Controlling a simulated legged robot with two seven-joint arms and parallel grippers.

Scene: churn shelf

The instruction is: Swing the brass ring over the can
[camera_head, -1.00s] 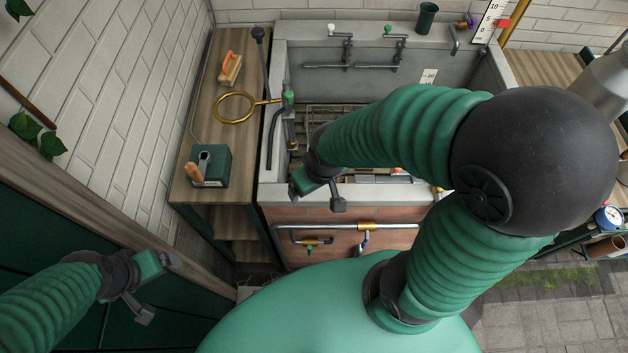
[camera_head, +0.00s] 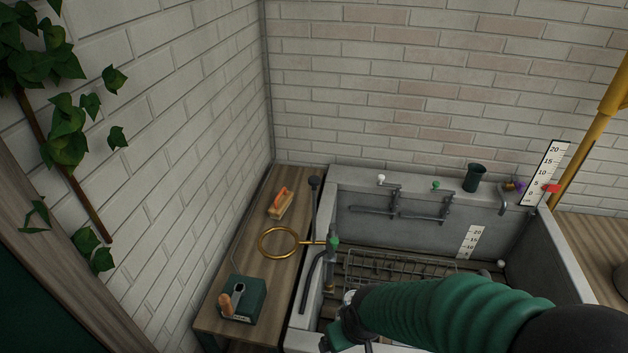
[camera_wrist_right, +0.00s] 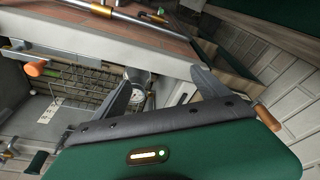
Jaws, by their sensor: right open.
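The brass ring (camera_head: 262,243) sits level at the left side of the sink, over the wooden counter. Its straight arm (camera_head: 313,242) runs right to a green-topped upright fitting (camera_head: 333,243) at the sink's left rim. I cannot tell for sure which thing is the can; a dark green cylinder (camera_head: 474,177) stands on the sink's back ledge. My right gripper (camera_wrist_right: 162,90) is open and empty in the right wrist view. In the head view it is partly cut off at the bottom edge, nearer than the ring and apart from it. My left gripper is out of view.
A wire rack (camera_head: 405,268) lies in the grey sink (camera_head: 520,262). A brush with an orange handle (camera_head: 281,203) and a green box with a wooden handle (camera_head: 243,300) stand on the counter (camera_head: 240,262). Brick walls close off the left and back.

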